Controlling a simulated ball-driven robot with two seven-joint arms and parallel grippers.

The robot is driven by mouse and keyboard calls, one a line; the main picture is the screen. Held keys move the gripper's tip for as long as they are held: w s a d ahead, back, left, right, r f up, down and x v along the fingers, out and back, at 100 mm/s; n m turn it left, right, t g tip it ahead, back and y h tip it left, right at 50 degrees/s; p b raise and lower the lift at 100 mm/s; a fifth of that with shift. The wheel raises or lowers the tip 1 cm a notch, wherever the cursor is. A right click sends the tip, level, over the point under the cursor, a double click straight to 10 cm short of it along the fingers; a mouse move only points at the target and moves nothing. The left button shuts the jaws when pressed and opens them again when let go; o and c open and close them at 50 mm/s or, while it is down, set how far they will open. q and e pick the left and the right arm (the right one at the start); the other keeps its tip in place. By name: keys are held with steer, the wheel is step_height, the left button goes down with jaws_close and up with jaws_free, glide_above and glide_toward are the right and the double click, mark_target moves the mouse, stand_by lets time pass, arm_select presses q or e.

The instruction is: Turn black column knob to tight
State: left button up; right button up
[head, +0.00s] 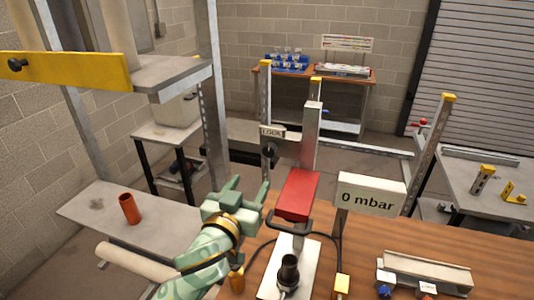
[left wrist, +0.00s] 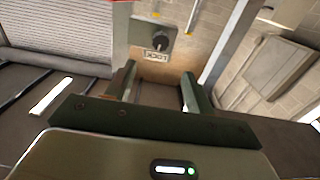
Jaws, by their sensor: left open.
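The black column knob (head: 270,152) sits on the upright metal column left of the red block, just below a small lettered sign (head: 272,131). The sign's lettering is too small to read surely. In the left wrist view, the knob (left wrist: 160,41) shows at the top, above the open jaws, with the sign (left wrist: 155,55) upside down beside it. My left gripper (head: 248,186) is green and open, below and left of the knob in the head view, apart from it. Nothing shows between its fingers (left wrist: 156,88). My right gripper is not in view.
A red block (head: 298,194) on a metal stand is right of my gripper. A "0 mbar" sign (head: 371,194) stands farther right on the wooden bench (head: 470,255). An orange cylinder (head: 129,208) stands on the grey table at left. A black cable curves near my gripper.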

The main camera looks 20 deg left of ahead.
mark_target(268, 153)
arm_select(q)
steer(key=w, duration=1.4)
steer(key=shift+d+p, duration=0.15)
steer(key=shift+p, duration=0.15)
steer(key=shift+c, duration=0.2)
steer(key=c, duration=0.9)
